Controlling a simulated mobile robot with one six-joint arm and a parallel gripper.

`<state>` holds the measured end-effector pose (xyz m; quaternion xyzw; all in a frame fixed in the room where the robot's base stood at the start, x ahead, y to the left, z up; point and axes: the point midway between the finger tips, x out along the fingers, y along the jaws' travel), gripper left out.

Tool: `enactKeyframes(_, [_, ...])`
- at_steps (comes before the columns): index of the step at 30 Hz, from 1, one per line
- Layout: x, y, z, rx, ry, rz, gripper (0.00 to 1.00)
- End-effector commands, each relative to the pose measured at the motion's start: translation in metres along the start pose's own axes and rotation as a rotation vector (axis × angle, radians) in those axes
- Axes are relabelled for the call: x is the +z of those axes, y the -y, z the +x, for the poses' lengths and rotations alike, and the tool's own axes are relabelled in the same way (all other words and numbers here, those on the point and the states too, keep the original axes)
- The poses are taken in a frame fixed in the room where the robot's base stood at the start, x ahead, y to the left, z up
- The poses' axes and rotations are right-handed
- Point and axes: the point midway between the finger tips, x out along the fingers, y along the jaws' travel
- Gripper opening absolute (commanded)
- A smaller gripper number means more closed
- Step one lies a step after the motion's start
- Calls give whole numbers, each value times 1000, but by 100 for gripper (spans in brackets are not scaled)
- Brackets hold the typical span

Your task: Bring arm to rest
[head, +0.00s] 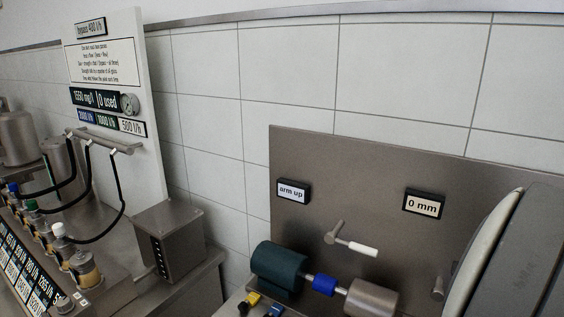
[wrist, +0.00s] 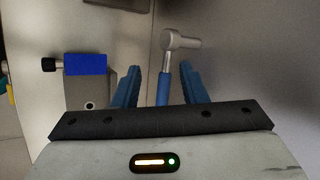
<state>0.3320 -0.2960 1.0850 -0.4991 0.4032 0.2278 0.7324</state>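In the head view a lever (head: 336,232) with a white grip stands out from the grey metal panel (head: 300,215). A small sign reading "arm up" (head: 293,191) and one reading "0 mm" (head: 424,203) are on the panel above it. In the wrist view my gripper (wrist: 159,68) is open, with its two blue fingers apart. A metal knob or pivot (wrist: 183,40) with a rod and a blue grip (wrist: 163,90) shows between the fingers, with gaps visible on both sides. I cannot tell whether this is the same lever. My gripper is not visible in the head view.
A dark green cylinder (head: 278,268), a blue coupling (head: 324,285) and a metal cylinder (head: 372,298) sit below the lever. A blue block (wrist: 86,64) is left of the fingers. At left stand a sign board (head: 118,175), a metal box (head: 178,245) and hoses.

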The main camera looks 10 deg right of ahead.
Motion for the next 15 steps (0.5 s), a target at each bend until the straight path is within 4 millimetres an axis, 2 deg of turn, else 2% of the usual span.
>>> enactKeyframes(1, [26, 0, 2, 25, 26, -102, 39])
enactKeyframes(6, [108, -18, 5, 125, 115, -506, 39])
enactKeyframes(12, [183, -54, -5, 216, 202, -989, 39])
enactKeyframes(15, [211, -75, -14, 250, 238, -1231, 39])
